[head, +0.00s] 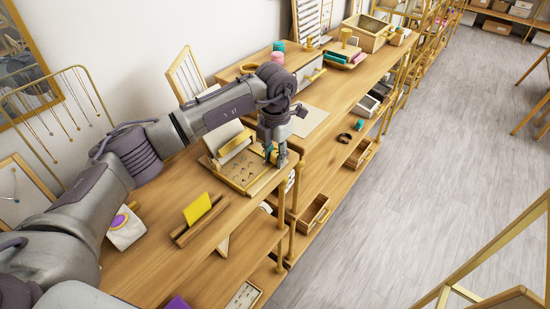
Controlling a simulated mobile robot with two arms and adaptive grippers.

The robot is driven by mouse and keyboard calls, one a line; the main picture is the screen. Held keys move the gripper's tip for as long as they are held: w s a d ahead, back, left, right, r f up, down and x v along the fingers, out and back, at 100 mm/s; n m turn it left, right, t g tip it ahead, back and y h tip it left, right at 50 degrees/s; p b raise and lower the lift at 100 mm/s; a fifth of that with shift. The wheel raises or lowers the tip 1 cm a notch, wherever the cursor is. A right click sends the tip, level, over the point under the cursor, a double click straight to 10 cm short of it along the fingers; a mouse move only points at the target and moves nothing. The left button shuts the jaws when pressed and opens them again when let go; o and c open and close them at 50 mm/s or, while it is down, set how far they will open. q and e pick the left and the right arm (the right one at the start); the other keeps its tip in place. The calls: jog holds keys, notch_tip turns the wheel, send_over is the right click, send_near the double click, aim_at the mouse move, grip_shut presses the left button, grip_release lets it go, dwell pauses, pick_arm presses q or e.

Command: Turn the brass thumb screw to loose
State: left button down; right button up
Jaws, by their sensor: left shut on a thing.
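A brass-edged tray (240,183) with rows of small charms lies on the wooden counter near the middle of the head view. A white and brass bar (235,146) stands across its back part. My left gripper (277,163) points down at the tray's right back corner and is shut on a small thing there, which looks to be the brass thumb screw. The fingers hide the screw, so its turn position cannot be made out. A small teal patch shows beside the fingers. My right gripper is not in view.
A wooden holder with a yellow card (198,209) stands in front of the tray. A pale mat (307,121) lies behind the gripper. The grey floor (420,190) to the right is clear.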

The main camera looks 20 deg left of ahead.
pick_arm(q)
jog(key=n+b, duration=0.1)
jog(key=n, duration=0.4)
jog(key=shift+d+f+n+b, duration=0.1)
jog(key=shift+n+b, duration=0.2)
jog(key=n+b, duration=0.1)
jog(key=n, duration=0.9)
jog(key=shift+d+n+b, duration=0.1)
jog(key=shift+n+b, duration=0.3)
jog(key=n, duration=0.5)
jog(key=shift+w, duration=0.15)
jog(key=shift+n, duration=0.3)
jog(key=c, duration=0.8)
grip_release()
